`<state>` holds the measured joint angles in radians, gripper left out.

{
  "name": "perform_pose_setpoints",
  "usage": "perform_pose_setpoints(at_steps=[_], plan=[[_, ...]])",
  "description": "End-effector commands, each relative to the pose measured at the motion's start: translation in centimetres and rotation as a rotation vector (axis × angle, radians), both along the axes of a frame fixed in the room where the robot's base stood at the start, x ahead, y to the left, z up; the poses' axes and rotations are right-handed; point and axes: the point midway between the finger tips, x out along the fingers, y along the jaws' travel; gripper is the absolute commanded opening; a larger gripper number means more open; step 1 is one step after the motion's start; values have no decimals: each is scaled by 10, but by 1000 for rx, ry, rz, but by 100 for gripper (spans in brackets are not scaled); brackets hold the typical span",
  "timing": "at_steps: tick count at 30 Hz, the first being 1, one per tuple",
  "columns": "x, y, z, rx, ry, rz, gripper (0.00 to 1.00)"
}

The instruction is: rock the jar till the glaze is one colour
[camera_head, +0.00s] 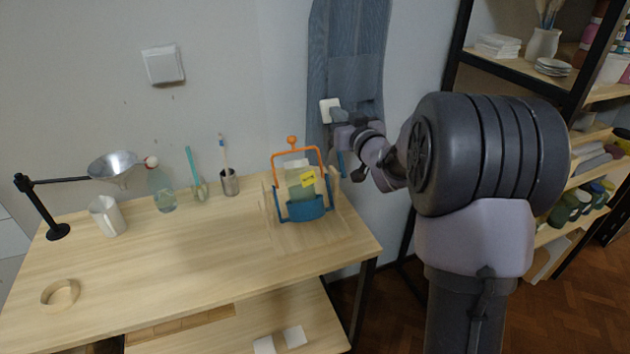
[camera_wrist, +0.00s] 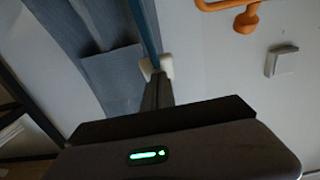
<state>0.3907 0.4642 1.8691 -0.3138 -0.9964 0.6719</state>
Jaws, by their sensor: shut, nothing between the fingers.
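The jar (camera_head: 301,186) stands upright in a rocking cradle on the table, with a yellow label on its front. Its upper part looks pale and its lower part greenish; the glaze's evenness is too small to judge. The cradle has a blue holder (camera_head: 305,210), wooden sides and an orange handle frame (camera_head: 298,152) with a knob on top. The orange frame (camera_wrist: 222,5) and knob also show at the top of the wrist view. My gripper (camera_head: 340,115) is shut and empty, right of and above the cradle, apart from the knob; its fingers (camera_wrist: 156,80) point towards the wall.
A blue-grey apron (camera_head: 345,50) hangs on the wall behind my gripper. The table's front middle is clear. Shelves (camera_head: 520,72) stand right.

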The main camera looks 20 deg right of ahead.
Motion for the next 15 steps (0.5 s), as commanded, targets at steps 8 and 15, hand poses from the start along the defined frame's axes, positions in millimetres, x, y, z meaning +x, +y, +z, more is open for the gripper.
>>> perform_pose_setpoints(at_steps=[8, 15], plan=[[-29, -2, 10, 0, 1, -2, 0], [-51, -3, 14, 0, 1, -2, 0]])
